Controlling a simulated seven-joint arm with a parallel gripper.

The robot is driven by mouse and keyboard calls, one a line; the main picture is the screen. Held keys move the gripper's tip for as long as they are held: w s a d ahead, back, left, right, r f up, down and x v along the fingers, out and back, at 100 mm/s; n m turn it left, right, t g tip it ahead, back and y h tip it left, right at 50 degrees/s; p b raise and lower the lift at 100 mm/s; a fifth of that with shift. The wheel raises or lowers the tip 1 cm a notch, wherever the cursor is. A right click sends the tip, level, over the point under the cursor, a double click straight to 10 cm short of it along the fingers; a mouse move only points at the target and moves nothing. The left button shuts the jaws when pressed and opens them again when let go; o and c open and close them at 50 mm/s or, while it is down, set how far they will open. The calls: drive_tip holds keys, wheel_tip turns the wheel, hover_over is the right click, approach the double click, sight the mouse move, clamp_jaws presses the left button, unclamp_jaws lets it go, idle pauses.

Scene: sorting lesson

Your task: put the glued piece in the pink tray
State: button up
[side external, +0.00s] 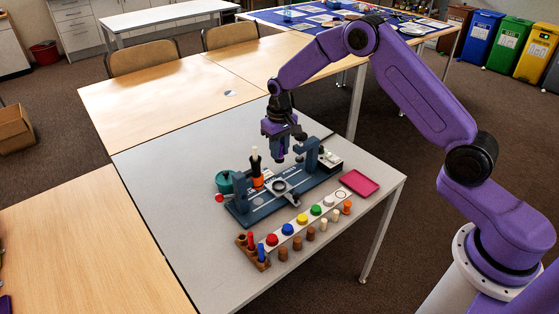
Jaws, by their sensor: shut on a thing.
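The pink tray (360,183) lies flat on the grey table, right of the dark blue workstation base (290,196). It looks empty. My gripper (279,156) points down above the back of this base, left of and behind the tray. It is shut on a small piece, mostly hidden by the fingers. I cannot tell the piece's shape or colour, or whether it is the glued piece. An orange, black and white upright item (257,168) stands just left of my gripper.
A blue upright fixture (312,154) stands between my gripper and the tray. A white strip with coloured knobs (302,219) and several small pegs lie in front. The table's front left is clear.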

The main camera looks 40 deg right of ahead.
drive_tip(key=s, duration=1.9)
drive_tip(key=shift+f, duration=2.15)
drive_tip(key=shift+d, duration=11.7)
drive_tip(key=shift+w+a+f, duration=0.1)
drive_tip(key=shift+w+f, duration=0.1)
drive_tip(key=shift+f, duration=1.75)
drive_tip(key=shift+w+a+f, duration=0.1)
drive_tip(key=shift+w+f, duration=0.1)
drive_tip(key=shift+f, duration=1.7)
drive_tip(key=shift+f, duration=0.3)
drive_tip(key=o, duration=0.9)
drive_tip(key=shift+c, duration=0.2)
